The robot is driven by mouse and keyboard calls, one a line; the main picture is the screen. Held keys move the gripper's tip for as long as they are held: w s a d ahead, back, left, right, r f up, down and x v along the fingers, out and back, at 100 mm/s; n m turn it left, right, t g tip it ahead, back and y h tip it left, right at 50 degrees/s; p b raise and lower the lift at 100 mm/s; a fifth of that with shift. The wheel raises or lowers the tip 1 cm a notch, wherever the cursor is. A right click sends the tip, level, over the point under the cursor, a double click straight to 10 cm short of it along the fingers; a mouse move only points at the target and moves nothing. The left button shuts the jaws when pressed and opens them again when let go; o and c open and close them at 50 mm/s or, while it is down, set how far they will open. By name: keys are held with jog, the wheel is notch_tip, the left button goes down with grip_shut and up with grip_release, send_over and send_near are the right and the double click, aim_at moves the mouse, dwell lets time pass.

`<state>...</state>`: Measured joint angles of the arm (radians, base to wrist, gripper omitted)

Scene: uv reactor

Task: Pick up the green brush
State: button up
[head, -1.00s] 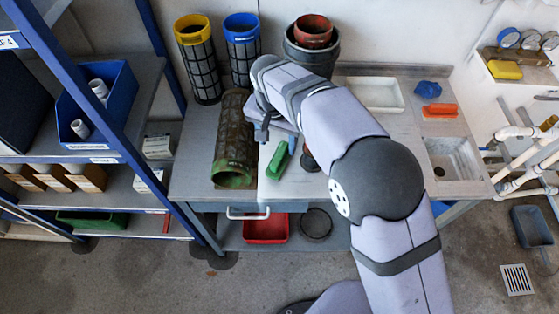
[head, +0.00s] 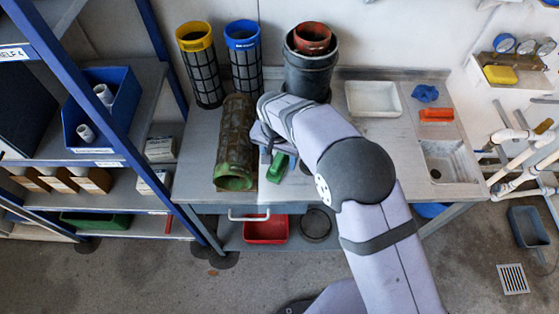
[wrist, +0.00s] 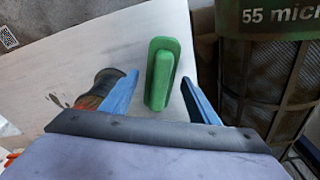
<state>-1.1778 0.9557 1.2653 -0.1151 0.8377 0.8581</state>
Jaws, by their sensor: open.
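The green brush (head: 278,167) lies on the workbench, just right of the dirty cylindrical filter with a green end. In the wrist view the brush (wrist: 160,72) shows as a long green block with a raised narrower grip on top. My gripper (wrist: 160,92) is open, with one blue finger on each side of the brush and clear gaps to both. The near end of the brush lies between the fingertips. I cannot tell the height of the fingers above the bench. In the head view my wrist and arm hide part of the brush, and the fingers cannot be made out.
A brown-red round object (wrist: 103,88) is beside the left finger. The bench (head: 385,150) is clear toward the sink (head: 450,160).

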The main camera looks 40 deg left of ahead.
aim_at(280, 157)
jog(key=shift+f, duration=0.1)
jog(key=c, duration=1.3)
notch_tip(280, 157, up, 10)
jog(key=shift+r+b, duration=0.1)
jog(key=shift+b, duration=1.15)
jog(key=o, duration=0.5)
jog(key=shift+c, duration=1.2)
